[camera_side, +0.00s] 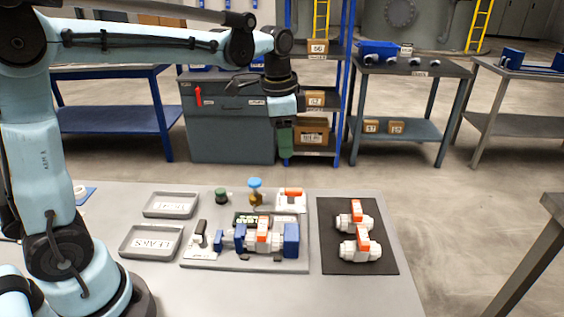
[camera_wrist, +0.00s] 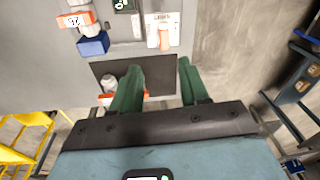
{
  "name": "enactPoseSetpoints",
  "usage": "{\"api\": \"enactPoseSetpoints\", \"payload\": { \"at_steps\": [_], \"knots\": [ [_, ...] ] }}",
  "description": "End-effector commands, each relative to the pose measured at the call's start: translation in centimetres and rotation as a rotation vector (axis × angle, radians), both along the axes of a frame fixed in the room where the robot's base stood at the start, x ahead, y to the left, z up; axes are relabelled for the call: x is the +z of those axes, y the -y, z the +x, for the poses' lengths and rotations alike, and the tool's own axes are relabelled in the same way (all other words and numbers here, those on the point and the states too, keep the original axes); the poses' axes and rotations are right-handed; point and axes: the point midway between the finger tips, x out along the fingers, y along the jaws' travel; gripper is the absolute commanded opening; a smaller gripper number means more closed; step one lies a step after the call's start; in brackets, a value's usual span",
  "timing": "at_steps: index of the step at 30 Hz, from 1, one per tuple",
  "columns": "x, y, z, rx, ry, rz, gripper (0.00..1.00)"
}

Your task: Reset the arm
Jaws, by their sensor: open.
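My gripper (camera_side: 284,137) hangs from the arm in the side view, pointing down, high above the back of the grey table. In the wrist view its two green fingers (camera_wrist: 159,66) stand apart with nothing between them. A black mat (camera_side: 336,262) lies on the table's right side, with two white fittings with orange handles on it, a rear one (camera_side: 345,222) and a front one (camera_side: 350,251). The mat also shows in the wrist view (camera_wrist: 163,77), partly hidden by the fingers. My gripper touches none of these things.
Two labelled trays, rear (camera_side: 148,210) and front (camera_side: 130,244), lie left. Shelving (camera_side: 310,110) and a workbench (camera_side: 425,68) stand behind.

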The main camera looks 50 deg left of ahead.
Motion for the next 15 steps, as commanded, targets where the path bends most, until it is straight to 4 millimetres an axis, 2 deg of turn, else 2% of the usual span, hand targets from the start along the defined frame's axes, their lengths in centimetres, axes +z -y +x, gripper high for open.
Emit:
{"api": "enactPoseSetpoints", "payload": {
  "at_steps": [1, 8, 15],
  "knots": [
    [0.3, 0.1, -1.2, 0.04, 0.033, -0.005, 0.45],
    [0.4, 0.4, -5.4, 0.243, 0.194, -0.049, 0.45],
    [-1.1, 0.7, -9.6, 0.443, 0.353, -0.131, 0.45]
  ]
}}
